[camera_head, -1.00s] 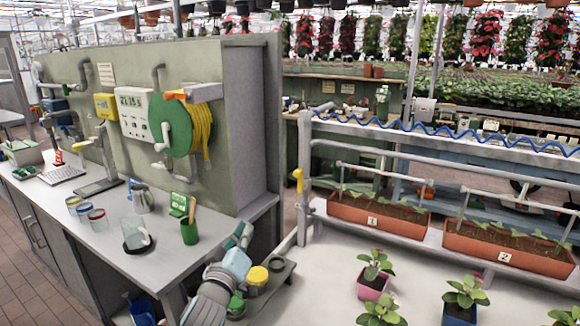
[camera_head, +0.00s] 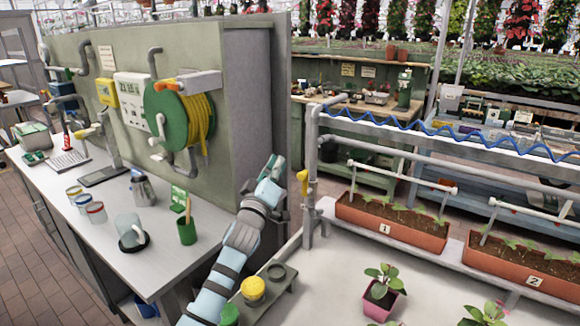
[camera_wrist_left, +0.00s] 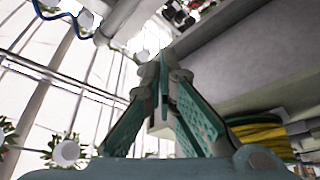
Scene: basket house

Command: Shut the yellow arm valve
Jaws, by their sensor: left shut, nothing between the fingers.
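A yellow valve handle (camera_head: 303,182) sits upright on the grey standpipe (camera_head: 312,150) at the corner of the white bench, in the head view. My left gripper (camera_head: 276,165) is raised just left of the pipe, in front of the cabinet's end. It looks shut and empty, and in the picture a small gap separates it from the yellow handle. In the left wrist view the teal fingers (camera_wrist_left: 163,75) meet at their tips with nothing between them. I cannot make out the yellow handle in that view. My right gripper is not in view.
A green reel (camera_head: 168,115) with yellow hose hangs on the cabinet wall. Cups and a jug (camera_head: 142,190) stand on the left counter. A planter (camera_head: 390,222) stands behind the white bench (camera_head: 350,275), which holds potted plants. A blue coiled hose (camera_head: 470,135) runs along a rail.

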